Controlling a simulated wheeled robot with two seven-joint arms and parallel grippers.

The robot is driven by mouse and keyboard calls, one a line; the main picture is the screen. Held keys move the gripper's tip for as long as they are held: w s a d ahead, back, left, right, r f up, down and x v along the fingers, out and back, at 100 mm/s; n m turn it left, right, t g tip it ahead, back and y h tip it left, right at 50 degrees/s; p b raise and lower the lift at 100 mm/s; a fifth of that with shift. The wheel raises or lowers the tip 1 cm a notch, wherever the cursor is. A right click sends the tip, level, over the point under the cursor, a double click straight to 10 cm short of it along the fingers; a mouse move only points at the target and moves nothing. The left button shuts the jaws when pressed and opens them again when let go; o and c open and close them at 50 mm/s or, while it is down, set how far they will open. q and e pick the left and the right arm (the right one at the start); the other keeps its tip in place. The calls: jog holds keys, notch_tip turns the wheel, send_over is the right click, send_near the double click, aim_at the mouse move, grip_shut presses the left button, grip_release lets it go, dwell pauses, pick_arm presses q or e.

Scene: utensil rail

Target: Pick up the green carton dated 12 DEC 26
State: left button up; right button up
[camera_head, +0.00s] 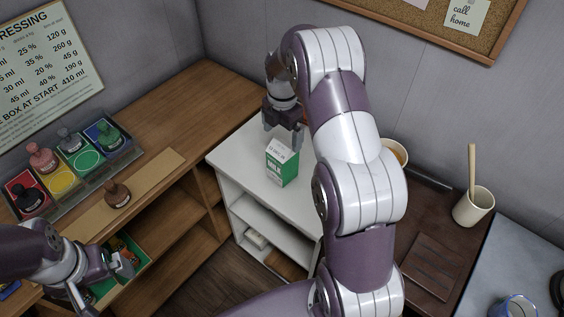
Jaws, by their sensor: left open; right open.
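A green and white milk carton (281,168) stands upright on top of the white shelf unit (228,159). Small print shows on its white sloped top, but it is too small to read surely. My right gripper (284,143) is open and points down, just behind and above the carton's top. I cannot tell whether it touches the carton. My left gripper (103,284) is open at the lower left, over a green-lined compartment (132,268) with small items in it.
A tray (86,186) of coloured squares with several bottles stands on the wooden counter at left.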

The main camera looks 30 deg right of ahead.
aim_at(283, 143)
notch_tip(283, 143, down, 5)
jog(key=shift+w+d+f+p, duration=0.1)
jog(key=shift+w+d+p, duration=0.05)
jog(key=shift+p, duration=0.95)
jog(key=shift+f, duration=0.2)
grip_shut()
jog(key=shift+r, duration=0.1)
